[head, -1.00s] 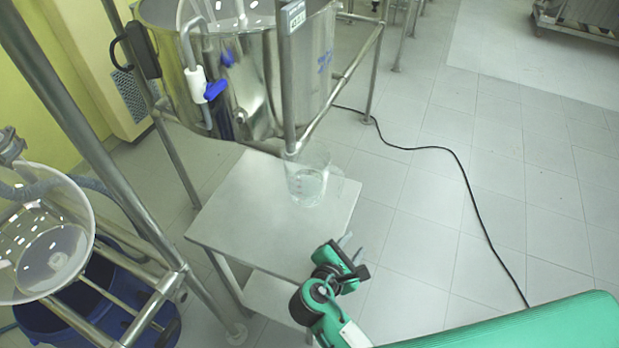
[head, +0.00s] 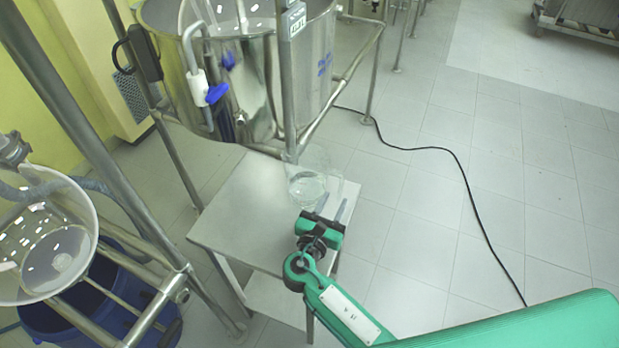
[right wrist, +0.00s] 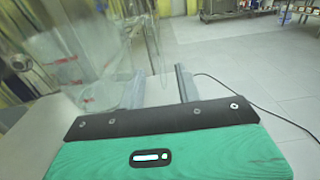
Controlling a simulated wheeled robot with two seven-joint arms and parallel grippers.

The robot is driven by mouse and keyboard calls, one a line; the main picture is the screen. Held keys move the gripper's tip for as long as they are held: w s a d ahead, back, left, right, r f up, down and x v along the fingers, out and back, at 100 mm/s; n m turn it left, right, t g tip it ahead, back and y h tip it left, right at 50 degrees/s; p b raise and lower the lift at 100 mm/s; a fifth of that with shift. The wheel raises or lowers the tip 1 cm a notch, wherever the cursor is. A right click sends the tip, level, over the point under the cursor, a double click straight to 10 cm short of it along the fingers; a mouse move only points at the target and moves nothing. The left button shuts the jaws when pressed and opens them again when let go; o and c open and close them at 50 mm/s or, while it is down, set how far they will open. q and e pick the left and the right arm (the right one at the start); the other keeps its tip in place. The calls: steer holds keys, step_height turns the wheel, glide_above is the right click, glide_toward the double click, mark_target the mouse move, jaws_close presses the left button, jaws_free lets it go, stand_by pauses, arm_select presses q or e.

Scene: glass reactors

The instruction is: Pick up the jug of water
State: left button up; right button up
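The clear jug of water (head: 306,186) stands upright on the small steel table (head: 235,225), below the big steel vessel. My right gripper (head: 331,200) is open beside the jug's near right side, its two fingers pointing away from me. In the right wrist view the transparent jug (right wrist: 95,55) is large at the upper left, and one clear edge of it rises near the gap between the open fingers (right wrist: 160,85). I cannot tell whether the fingers touch it. My left gripper is not in view.
A steel vessel (head: 250,85) on a tubular frame stands behind the table, with a post (head: 289,110) close to the jug. A black cable (head: 455,160) crosses the open floor at the right.

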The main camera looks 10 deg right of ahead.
mark_target(339, 194)
steer(key=x, duration=0.1)
steer(key=p+x, duration=0.1)
steer(key=x, duration=0.3)
steer(key=shift+w+d+f, duration=0.1)
steer(key=shift+d+f, duration=0.05)
steer(key=shift+f, duration=0.2)
jaws_close()
